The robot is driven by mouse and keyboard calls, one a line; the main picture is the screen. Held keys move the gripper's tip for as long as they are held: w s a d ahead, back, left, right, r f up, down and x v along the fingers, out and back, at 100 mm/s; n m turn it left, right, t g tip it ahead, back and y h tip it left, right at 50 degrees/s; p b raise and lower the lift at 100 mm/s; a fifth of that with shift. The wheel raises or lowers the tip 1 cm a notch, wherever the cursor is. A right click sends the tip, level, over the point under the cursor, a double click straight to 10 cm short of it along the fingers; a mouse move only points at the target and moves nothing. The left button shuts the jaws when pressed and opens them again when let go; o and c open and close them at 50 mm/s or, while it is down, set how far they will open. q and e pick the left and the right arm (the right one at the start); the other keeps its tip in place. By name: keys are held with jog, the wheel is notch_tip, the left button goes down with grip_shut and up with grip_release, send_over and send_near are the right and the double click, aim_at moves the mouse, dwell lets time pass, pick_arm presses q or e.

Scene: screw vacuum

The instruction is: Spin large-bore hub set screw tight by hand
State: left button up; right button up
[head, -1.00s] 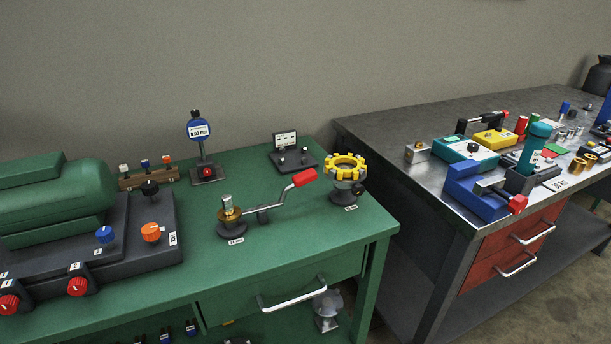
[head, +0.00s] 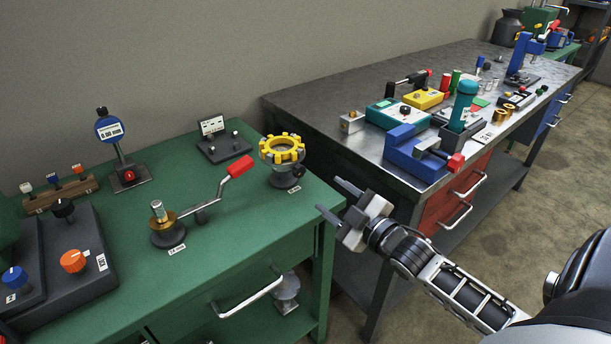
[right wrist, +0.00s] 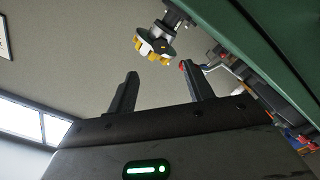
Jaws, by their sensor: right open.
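A yellow toothed ring (head: 283,150) sits on a dark hub stand (head: 284,177) near the right end of the green bench. A small dark knob-like screw (head: 299,171) shows on the hub's right side. A second stand with a brass hub (head: 163,219) carries a crank with a red handle (head: 240,166). I cannot read which hub has the larger bore. My right gripper (head: 328,196) is open and empty, right of the yellow ring and apart from it. In the right wrist view the ring (right wrist: 154,47) shows beyond the open fingers. My left gripper is not in view.
The green bench (head: 225,245) also bears a blue dial gauge (head: 110,129) and a black base with knobs (head: 75,250). A steel bench (head: 300,100) with a blue vise (head: 410,153) stands to the right. The green bench's front is mostly clear.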

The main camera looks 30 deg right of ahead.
aim_at(301, 172)
jog(key=w, duration=0.6)
jog(key=w+a, duration=0.1)
jog(key=w, duration=0.2)
jog(key=shift+w, duration=0.4)
jog(key=shift+c, duration=0.3)
jog(key=c, duration=0.9)
